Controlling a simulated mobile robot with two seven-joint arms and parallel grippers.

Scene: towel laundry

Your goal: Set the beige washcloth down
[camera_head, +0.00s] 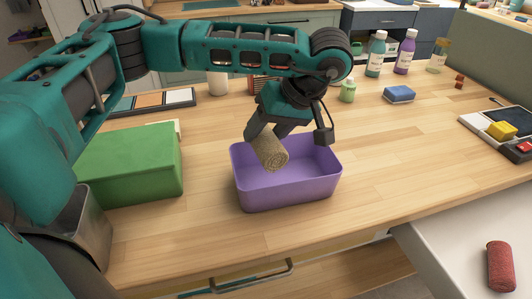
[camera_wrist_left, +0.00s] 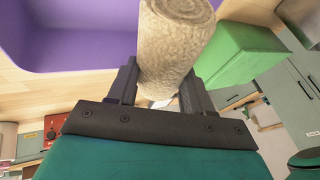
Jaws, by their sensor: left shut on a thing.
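The beige washcloth (camera_head: 271,152) is rolled into a cylinder. My left gripper (camera_head: 268,134) is shut on it and holds it over the left part of the open purple bin (camera_head: 290,194). In the left wrist view the washcloth (camera_wrist_left: 174,45) sits between the two dark fingers of the left gripper (camera_wrist_left: 157,88), with the purple bin (camera_wrist_left: 85,45) behind it to the left. The visible inside of the bin looks empty; the gripper and the roll hide part of it. My right gripper is not in view.
A green box (camera_head: 128,165) stands left of the bin, and a metal container (camera_head: 82,228) is nearer. A red roll (camera_head: 500,266) lies on a white surface at lower right. Bottles (camera_head: 376,54) and a blue block (camera_head: 399,93) stand behind. The wooden counter right of the bin is clear.

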